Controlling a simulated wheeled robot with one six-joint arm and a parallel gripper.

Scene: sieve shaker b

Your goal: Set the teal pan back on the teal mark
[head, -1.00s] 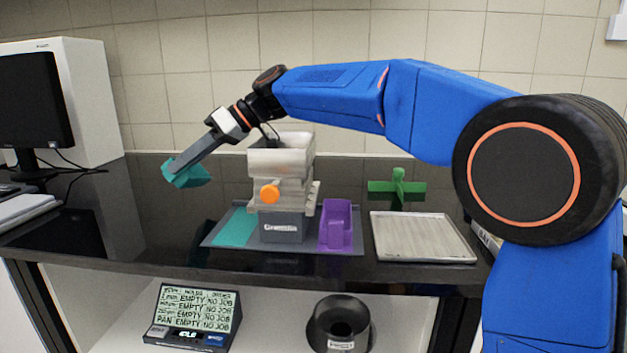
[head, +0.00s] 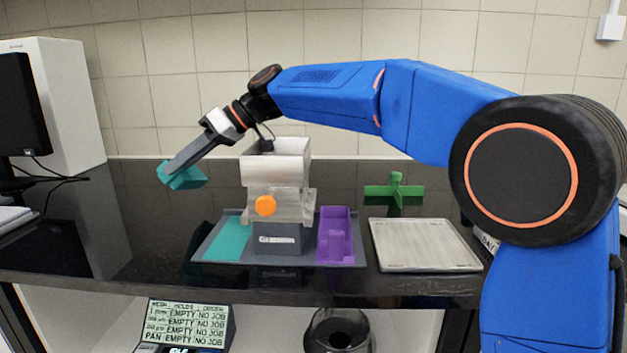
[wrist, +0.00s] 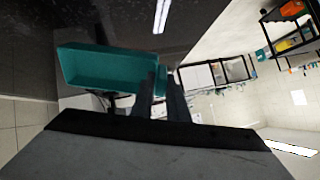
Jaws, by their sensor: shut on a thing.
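My gripper (head: 175,173) is shut on the teal pan (head: 186,179) and holds it in the air, tilted, to the left of the shaker. In the wrist view the teal pan (wrist: 98,68) shows its open hollow side beyond my gripper's fingers (wrist: 160,85). The teal mark (head: 230,241) is a flat teal patch on the left part of the grey base mat (head: 284,259). It looks bare, and the pan is above it and to its left, apart from it.
The metal sieve shaker (head: 276,170) with an orange knob (head: 265,205) stands right of the mark. A purple holder (head: 335,235), a pale tray (head: 424,246) and a green cross-shaped piece (head: 394,189) are further right.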

